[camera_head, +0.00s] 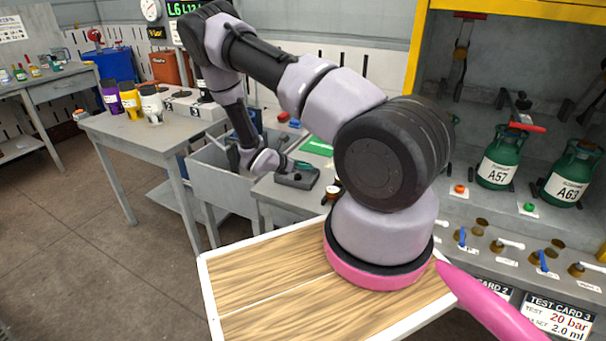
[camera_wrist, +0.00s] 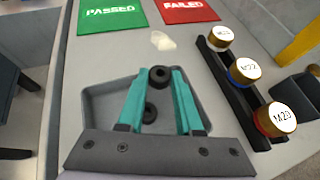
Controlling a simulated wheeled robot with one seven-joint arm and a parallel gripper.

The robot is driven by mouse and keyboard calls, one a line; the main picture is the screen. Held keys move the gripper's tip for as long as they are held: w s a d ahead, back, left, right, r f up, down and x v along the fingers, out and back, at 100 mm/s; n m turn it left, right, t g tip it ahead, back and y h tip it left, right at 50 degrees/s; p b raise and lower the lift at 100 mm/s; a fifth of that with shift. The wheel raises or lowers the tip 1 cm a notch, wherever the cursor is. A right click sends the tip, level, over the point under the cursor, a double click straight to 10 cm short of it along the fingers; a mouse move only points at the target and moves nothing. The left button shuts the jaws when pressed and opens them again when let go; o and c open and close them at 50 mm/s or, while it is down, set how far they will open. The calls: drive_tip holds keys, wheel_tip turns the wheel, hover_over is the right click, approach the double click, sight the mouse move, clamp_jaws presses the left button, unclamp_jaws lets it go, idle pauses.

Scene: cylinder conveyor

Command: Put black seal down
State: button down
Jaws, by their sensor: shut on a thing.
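A black seal (camera_wrist: 159,77), a small thick ring, is held between the tips of the teal fingers of my gripper (camera_wrist: 160,73) in the wrist view. The gripper is shut on it, above the far part of a shallow grey tray (camera_wrist: 98,105). A second black ring (camera_wrist: 150,112) shows lower between the fingers, seemingly in the tray. I cannot tell whether the held seal touches the tray. In the head view my gripper (camera_head: 302,165) is small, low over the grey bench, and the seal cannot be made out.
A green PASSED mat (camera_wrist: 111,16) and a red FAILED mat (camera_wrist: 187,10) lie beyond the tray. A small whitish piece (camera_wrist: 162,40) lies between. On the right, a black rack (camera_wrist: 226,88) holds three labelled brass-topped parts, including M22 (camera_wrist: 243,70) and M23 (camera_wrist: 279,118).

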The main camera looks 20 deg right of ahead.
drive_tip(key=shift+f, duration=1.75)
drive_tip(key=shift+f, duration=0.2)
drive_tip(key=c, duration=0.6)
unclamp_jaws()
